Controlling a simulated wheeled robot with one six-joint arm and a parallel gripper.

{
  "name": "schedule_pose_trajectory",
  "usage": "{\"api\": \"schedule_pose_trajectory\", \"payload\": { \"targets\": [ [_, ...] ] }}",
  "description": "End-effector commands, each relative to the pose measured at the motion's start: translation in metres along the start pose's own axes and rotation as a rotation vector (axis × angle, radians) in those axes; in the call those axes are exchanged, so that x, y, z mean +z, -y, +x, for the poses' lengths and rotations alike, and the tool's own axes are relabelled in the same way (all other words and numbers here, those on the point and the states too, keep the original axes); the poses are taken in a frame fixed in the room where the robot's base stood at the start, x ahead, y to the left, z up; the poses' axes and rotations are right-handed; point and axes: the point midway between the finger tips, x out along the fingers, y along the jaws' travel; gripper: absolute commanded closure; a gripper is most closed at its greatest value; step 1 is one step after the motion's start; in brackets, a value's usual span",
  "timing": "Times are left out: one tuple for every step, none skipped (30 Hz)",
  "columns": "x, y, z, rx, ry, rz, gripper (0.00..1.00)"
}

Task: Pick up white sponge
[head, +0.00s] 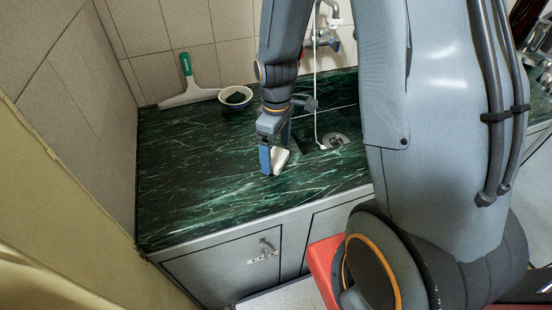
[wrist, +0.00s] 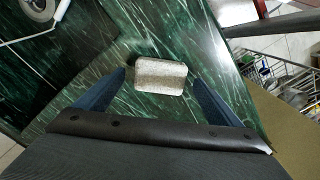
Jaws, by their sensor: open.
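The white sponge (head: 279,158) lies on the green marbled counter, partly hidden behind a gripper finger in the head view. In the wrist view the sponge (wrist: 160,76) is a pale rounded block between the two blue fingers. My gripper (head: 274,160) is open and points down at the counter beside the sponge. In the wrist view the fingertips of my gripper (wrist: 157,74) stand on the left and right sides of the sponge, with a gap on each side. I cannot tell whether the tips reach the counter.
A white bowl (head: 235,97) and a squeegee with a green handle (head: 187,72) are at the back left. A drain (head: 334,141) with a white tube lies right of the gripper. The counter (head: 190,190) is clear at left and front. A wire rack (wrist: 290,90) shows at right in the wrist view.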

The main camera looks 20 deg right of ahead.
Motion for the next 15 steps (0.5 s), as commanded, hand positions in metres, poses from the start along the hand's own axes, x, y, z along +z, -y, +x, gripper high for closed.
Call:
{"api": "schedule_pose_trajectory", "payload": {
  "targets": [
    [0.0003, 0.0005, 0.0032, -0.001, 0.001, 0.0, 0.12],
    [0.0002, 0.0005, 0.0044, -0.001, 0.001, 0.0, 0.12],
    [0.0001, 0.0004, 0.0055, 0.0, 0.0, 0.0, 0.12],
    [0.0001, 0.0004, 0.0061, 0.0, 0.0, 0.0, 0.12],
    [0.0, 0.0004, 0.0065, 0.0, 0.0, 0.0, 0.12],
    [-0.0001, 0.0003, 0.0067, 0.0, 0.0, 0.0, 0.12],
    [-0.0001, 0.0003, 0.0067, 0.0, 0.0, -0.001, 0.12],
    [-0.0001, 0.0003, 0.0066, 0.0, 0.0, -0.001, 0.12],
    [-0.0001, 0.0004, 0.0066, 0.0, 0.0, -0.001, 0.12],
    [-0.0001, 0.0004, 0.0066, 0.0, 0.0, -0.001, 0.12],
    [-0.0001, 0.0004, 0.0066, 0.0, 0.0, -0.001, 0.13],
    [-0.0001, 0.0004, 0.0065, 0.0, 0.0, -0.001, 0.2],
    [-0.0001, 0.0004, 0.0065, 0.0, 0.0, -0.001, 0.25],
    [-0.0001, 0.0004, 0.0065, 0.0, 0.0, -0.001, 0.3],
    [-0.0001, 0.0004, 0.0065, 0.0, 0.0, -0.001, 0.37]
  ]
}}
